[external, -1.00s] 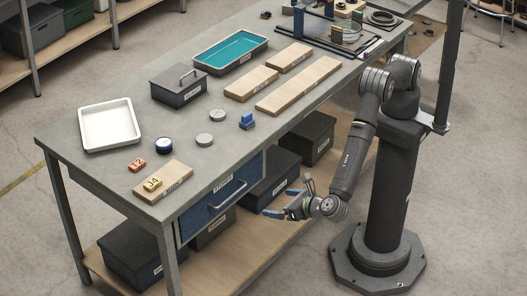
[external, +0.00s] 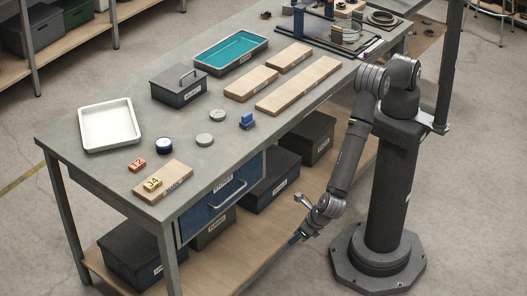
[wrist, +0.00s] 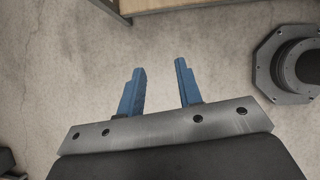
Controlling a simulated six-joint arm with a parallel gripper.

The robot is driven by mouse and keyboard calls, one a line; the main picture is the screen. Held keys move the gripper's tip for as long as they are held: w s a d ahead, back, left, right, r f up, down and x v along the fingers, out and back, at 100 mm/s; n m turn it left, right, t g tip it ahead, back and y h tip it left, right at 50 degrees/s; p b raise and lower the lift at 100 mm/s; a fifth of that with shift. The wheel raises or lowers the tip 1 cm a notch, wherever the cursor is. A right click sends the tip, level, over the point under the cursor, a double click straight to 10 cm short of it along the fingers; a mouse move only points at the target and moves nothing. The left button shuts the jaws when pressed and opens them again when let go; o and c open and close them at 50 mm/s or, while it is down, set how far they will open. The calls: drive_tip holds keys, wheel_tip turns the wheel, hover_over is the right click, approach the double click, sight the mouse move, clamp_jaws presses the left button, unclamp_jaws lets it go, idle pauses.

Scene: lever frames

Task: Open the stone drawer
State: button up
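The stone drawer (external: 208,216) is a blue-fronted drawer under the front edge of the workbench. It looks shut, with a grey bar handle (external: 227,194) across its front and a label above it. My gripper (external: 293,239) is to the right of the drawer and lower than its handle, apart from it, and tilts down toward the floor. In the wrist view my gripper (wrist: 161,85) shows two blue fingers spread apart with nothing between them. The drawer does not show in the wrist view.
The grey workbench (external: 110,168) carries a white tray, blocks, boards and a lidded box. Dark bins (external: 272,184) stand on the wooden lower shelf (external: 253,243) beside and below the drawer. My pedestal stands at the right. Open floor lies in front of the bench.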

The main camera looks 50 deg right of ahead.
drive_tip(key=s+f+m+g+y, duration=0.2)
drive_tip(key=s+f+g+y, duration=0.1)
drive_tip(key=s+f+g, duration=0.25)
drive_tip(key=m+t+y, duration=0.7)
drive_tip(key=m+t, duration=0.3)
drive_tip(key=t, duration=0.1)
approach(232, 195)
drive_tip(key=shift+y, duration=0.3)
drive_tip(key=x, duration=0.6)
drive_tip(key=f+x, duration=0.1)
drive_tip(key=x, duration=0.3)
drive_tip(key=shift+w+d, duration=0.1)
clamp_jaws()
